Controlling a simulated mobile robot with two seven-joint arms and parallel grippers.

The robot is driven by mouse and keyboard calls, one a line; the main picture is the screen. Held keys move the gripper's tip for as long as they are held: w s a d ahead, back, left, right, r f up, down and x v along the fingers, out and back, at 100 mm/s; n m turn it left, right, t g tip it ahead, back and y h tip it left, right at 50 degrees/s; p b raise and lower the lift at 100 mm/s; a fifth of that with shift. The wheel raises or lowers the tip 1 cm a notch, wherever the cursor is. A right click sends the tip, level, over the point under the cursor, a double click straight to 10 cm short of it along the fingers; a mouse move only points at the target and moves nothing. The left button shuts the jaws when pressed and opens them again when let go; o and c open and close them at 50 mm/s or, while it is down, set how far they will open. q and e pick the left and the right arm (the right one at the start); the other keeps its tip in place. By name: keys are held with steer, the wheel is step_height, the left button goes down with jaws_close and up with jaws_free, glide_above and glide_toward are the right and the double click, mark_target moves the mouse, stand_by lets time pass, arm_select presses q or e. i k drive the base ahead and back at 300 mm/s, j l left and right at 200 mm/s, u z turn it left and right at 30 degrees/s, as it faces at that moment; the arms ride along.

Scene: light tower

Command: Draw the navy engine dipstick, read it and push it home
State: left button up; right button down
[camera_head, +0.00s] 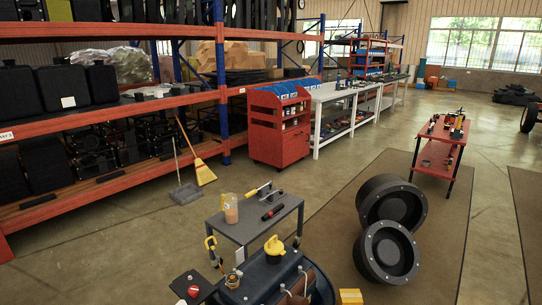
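The navy engine (254,275) is at the bottom centre, cut off by the lower edge. A yellow cap-like part (274,246) stands upright on its top. A yellow loop handle on a thin stem (211,243) rises at the engine's left; it looks like the dipstick handle, but I cannot tell how deep its stem sits. A small amber-and-metal part (232,280) is beside it. Neither of my grippers is in view.
A grey cart (255,229) behind the engine holds a cup and tools. A black panel with a red button (193,291) is at left. Two black wheel rims (391,253) stand at right; a red cart (436,145) is beyond. Open floor lies at left.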

mark_target(212, 247)
steer(key=i+j+z, duration=0.1)
steer(key=j+z, duration=0.15)
steer(key=z, duration=0.25)
steer(key=j+z, duration=0.25)
steer(key=z, duration=0.2)
steer(key=j+z, duration=0.35)
steer(key=j, duration=0.55)
steer(key=k, duration=0.05)
